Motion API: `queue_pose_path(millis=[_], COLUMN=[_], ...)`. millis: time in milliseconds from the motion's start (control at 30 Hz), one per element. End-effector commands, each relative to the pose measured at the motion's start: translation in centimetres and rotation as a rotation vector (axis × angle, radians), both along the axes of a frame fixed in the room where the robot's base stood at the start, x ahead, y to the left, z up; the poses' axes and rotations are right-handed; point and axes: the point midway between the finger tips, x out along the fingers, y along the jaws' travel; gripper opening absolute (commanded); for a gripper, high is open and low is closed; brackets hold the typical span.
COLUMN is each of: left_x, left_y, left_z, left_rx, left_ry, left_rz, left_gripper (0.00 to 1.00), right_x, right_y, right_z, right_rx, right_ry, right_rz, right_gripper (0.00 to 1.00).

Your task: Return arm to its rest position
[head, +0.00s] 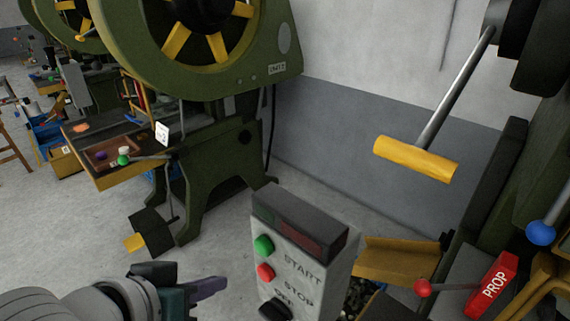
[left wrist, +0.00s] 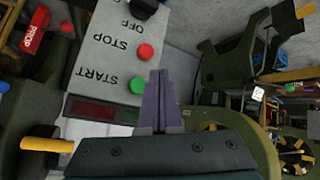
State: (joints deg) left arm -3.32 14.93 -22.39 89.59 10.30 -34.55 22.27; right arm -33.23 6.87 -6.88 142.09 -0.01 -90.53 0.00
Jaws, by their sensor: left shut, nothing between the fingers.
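My left gripper (head: 208,287) comes in from the lower left in the head view. Its purple-grey fingers are shut together with nothing between them. In the left wrist view the shut fingers (left wrist: 160,100) point up across the picture, in front of the control box (left wrist: 105,55). The control box (head: 318,268) stands just right of the gripper in the head view, with a green START button (head: 263,245), a red STOP button (head: 265,272) and a dark knob (head: 275,309). The fingers appear apart from the box in the head view. My right gripper is not in view.
A green press (head: 220,150) with a large wheel stands behind at left, beside a workbench (head: 110,180). A yellow-handled lever (head: 415,158) hangs at right. A red PROP block (head: 492,286) and a blue ball knob (head: 540,233) are at lower right. Grey floor (head: 75,245) is clear at left.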

Motion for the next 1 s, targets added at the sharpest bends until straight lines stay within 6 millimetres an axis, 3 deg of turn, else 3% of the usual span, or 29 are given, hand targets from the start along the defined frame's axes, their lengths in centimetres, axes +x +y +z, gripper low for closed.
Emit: queue_pose_path(millis=[67, 233, 600, 633, 867, 1000], left_x=[-1.3, -6.8, -18.8, -18.7, -18.5, -18.4], left_y=[-0.2, 0.5, 5.9, 5.9, 5.8, 5.8], left_z=[0.3, 2.0, 7.3, 9.1, 15.9, 21.1], left_rx=[0.019, 0.123, 0.332, 0.334, 0.332, 0.332], left_ry=[0.028, 0.152, 0.433, 0.434, 0.43, 0.429], left_rz=[-0.013, -0.057, -0.095, -0.099, -0.1, -0.1], left_gripper=[0.0, 0.0, 0.0, 0.0, 0.0, 0.0], right_x=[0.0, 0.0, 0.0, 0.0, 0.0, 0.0], right_y=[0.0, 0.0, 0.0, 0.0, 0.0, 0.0], right_z=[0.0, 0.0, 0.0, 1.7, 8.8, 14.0], right_rx=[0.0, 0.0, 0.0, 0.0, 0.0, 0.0], right_ry=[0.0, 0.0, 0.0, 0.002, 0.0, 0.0], right_rz=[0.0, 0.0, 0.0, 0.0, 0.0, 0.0], right_gripper=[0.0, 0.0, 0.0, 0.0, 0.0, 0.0])
